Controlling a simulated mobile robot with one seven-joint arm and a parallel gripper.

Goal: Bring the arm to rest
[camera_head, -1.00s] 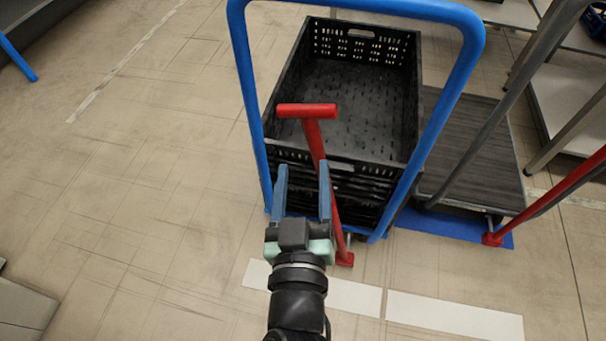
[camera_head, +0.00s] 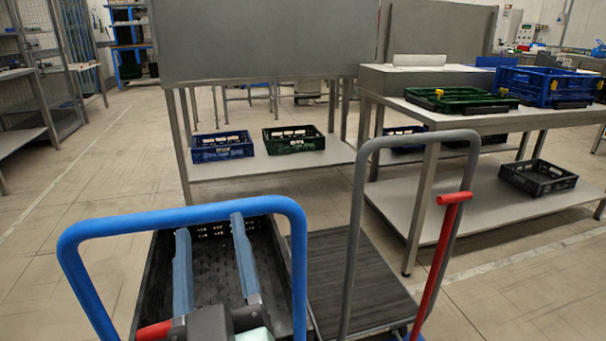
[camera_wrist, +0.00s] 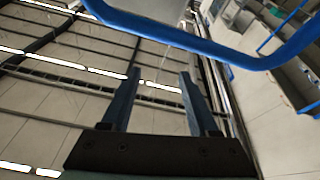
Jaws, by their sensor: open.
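My gripper (camera_head: 212,262) shows at the bottom of the head view, its two blue-grey fingers apart with nothing between them. In the wrist view my gripper (camera_wrist: 158,95) is also open and empty, with the ceiling and its lights beyond the fingers. In the head view the fingers overlap the black crate (camera_head: 270,232) on the cart with the blue handle (camera_head: 190,212). The gap between gripper and handle cannot be told. The blue handle (camera_wrist: 200,43) also crosses the upper part of the wrist view. The arm behind the gripper is mostly out of frame.
A flat cart (camera_head: 345,270) with a grey handle and red lever (camera_head: 440,245) stands to the right. Behind are metal tables holding a green crate (camera_head: 460,104), a blue crate (camera_head: 540,82) and lower-shelf crates. Open floor lies at left.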

